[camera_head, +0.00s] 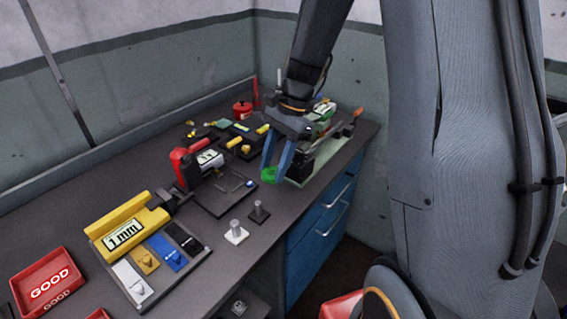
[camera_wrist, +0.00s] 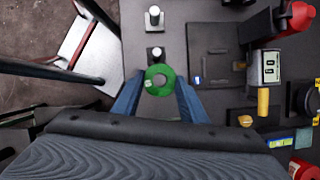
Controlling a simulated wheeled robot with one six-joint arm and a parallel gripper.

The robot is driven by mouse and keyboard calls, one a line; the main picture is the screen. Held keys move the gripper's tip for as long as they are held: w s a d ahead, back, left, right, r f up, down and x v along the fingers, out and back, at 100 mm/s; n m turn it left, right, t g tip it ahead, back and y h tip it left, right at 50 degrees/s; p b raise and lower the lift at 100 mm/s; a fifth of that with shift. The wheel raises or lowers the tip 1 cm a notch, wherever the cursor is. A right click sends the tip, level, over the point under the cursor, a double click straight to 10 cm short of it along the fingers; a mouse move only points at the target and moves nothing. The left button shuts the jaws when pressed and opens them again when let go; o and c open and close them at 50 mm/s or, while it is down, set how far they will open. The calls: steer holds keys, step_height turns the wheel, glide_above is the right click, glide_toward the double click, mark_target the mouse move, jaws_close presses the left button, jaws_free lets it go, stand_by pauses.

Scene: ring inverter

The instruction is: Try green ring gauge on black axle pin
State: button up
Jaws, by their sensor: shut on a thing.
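The green ring gauge (camera_wrist: 161,91) is between the blue fingertips of my gripper (camera_wrist: 158,86) in the wrist view, its hole facing the camera. The gripper is shut on it. In the head view the green ring (camera_head: 268,176) hangs at the tips of my gripper (camera_head: 273,168), near the bench's front edge. The black axle pin (camera_head: 259,210) stands upright on a dark square base, nearer the camera than the ring and bare. In the wrist view this pin (camera_wrist: 156,52) shows just above the ring in the picture. The ring is apart from the pin.
A similar pin on a white base (camera_head: 236,233) stands beside the black one. A dark plate (camera_head: 222,198) and a red measuring device (camera_head: 184,168) lie behind. A yellow gauge marked 1 mm (camera_head: 127,229) and a red GOOD tray (camera_head: 48,283) are at left.

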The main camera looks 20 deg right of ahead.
mark_target(257, 203)
steer(key=s+a+n, duration=0.1)
steer(key=s+a+n+p, duration=0.1)
steer(key=a, duration=0.1)
steer(key=s+a+r+n+g+p, duration=0.1)
steer(key=a, duration=0.1)
steer(key=shift+r+n+h, duration=0.1)
steer(key=shift+n+h, duration=0.2)
steer(key=shift+n, duration=0.1)
steer(key=shift+p, duration=0.55)
steer(key=shift+f+b, duration=0.95)
steer(key=shift+f, duration=1.75)
steer(key=shift+f+b, duration=0.5)
steer(key=shift+f, duration=0.6)
steer(key=shift+r, duration=0.2)
stand_by(0.4)
steer(key=shift+r+p, duration=2.8)
steer(key=shift+r, duration=0.35)
